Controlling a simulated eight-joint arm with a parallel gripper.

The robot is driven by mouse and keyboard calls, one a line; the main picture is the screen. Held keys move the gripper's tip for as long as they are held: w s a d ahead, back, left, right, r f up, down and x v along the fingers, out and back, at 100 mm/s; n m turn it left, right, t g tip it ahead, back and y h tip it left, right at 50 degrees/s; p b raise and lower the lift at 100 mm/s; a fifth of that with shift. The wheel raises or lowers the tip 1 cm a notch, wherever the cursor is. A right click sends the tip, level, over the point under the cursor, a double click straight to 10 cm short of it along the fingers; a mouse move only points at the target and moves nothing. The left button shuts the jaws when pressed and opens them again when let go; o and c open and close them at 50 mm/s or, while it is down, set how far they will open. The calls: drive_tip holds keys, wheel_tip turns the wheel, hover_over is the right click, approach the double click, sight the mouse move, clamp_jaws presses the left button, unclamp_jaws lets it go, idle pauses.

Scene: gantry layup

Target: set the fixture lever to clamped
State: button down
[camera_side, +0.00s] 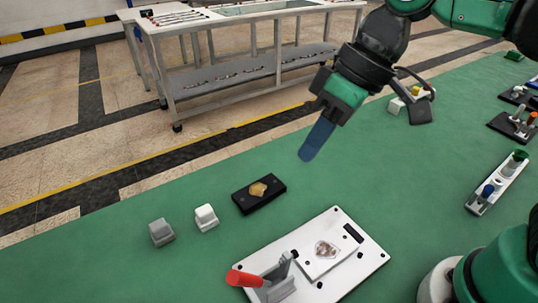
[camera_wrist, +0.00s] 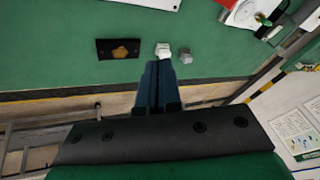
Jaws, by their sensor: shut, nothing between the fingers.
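The fixture is a white plate (camera_side: 362,262) on the green table in the side view. Its lever has a red handle (camera_side: 245,279) that lies low and points left, out past the plate's left edge. A grey metal bracket (camera_side: 283,266) stands at the lever's foot. A raised white block with a small brownish patterned piece (camera_side: 326,249) sits on the plate. My gripper (camera_side: 308,155) is shut and empty in the air, well above and behind the fixture, apart from it. It also shows in the wrist view (camera_wrist: 161,64), where only the fixture's near edge (camera_wrist: 140,3) shows at the top.
A black tray with a tan piece (camera_side: 258,191), a white block (camera_side: 206,217) and a grey block (camera_side: 161,233) lie behind and left of the fixture. A holder with blue and green pegs (camera_side: 497,183) is at right. A dial device (camera_wrist: 243,14) shows in the wrist view.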

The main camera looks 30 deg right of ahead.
drive_tip(key=shift+n+g+y, duration=0.3)
drive_tip(key=shift+n+g, duration=0.5)
drive_tip(key=shift+g, duration=0.1)
drive_tip(key=a, duration=0.1)
drive_tip(key=s+a+r, duration=0.1)
drive_tip(key=a, duration=0.1)
drive_tip(key=shift+s+a+r, duration=0.1)
drive_tip(key=shift+s+r, duration=0.25)
drive_tip(key=shift+r, duration=0.05)
approach(246, 280)
drive_tip(key=w+d+f, duration=0.1)
drive_tip(key=w+f, duration=0.3)
drive_tip(key=f, duration=0.1)
drive_tip(key=s+a+f, duration=0.2)
drive_tip(key=a, duration=0.1)
drive_tip(key=shift+f, duration=0.1)
